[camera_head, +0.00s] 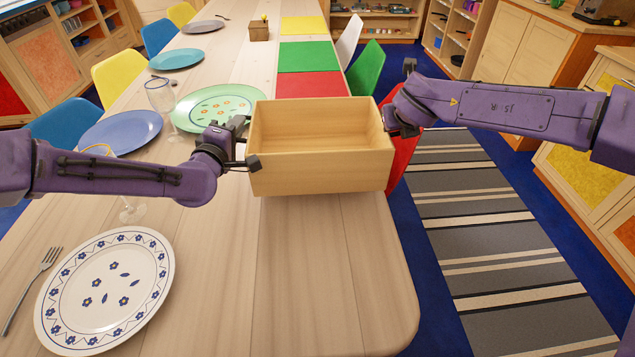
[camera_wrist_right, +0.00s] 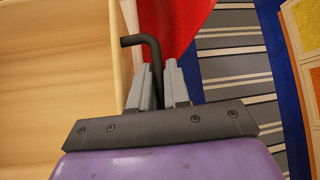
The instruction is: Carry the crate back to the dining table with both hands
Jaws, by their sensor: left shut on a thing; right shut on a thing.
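The wooden crate (camera_head: 320,172) is empty and open at the top. It is held level over the near end of the dining table (camera_head: 330,270); I cannot tell whether its base touches the tabletop. My left gripper (camera_head: 243,145) is shut on the crate's left side. My right gripper (camera_head: 391,118) is at the crate's right side, its fingertips partly hidden in the head view. In the right wrist view the right gripper (camera_wrist_right: 158,88) is shut on a dark bent handle (camera_wrist_right: 148,50) beside the crate's wall (camera_wrist_right: 122,45).
A white flowered plate (camera_head: 105,290) and a fork (camera_head: 32,290) lie at the near left. A green plate (camera_head: 205,100), a blue plate (camera_head: 120,130) and glasses (camera_head: 160,97) stand left of the crate. A red chair (camera_head: 405,155) is close at the right. The table's near right is bare.

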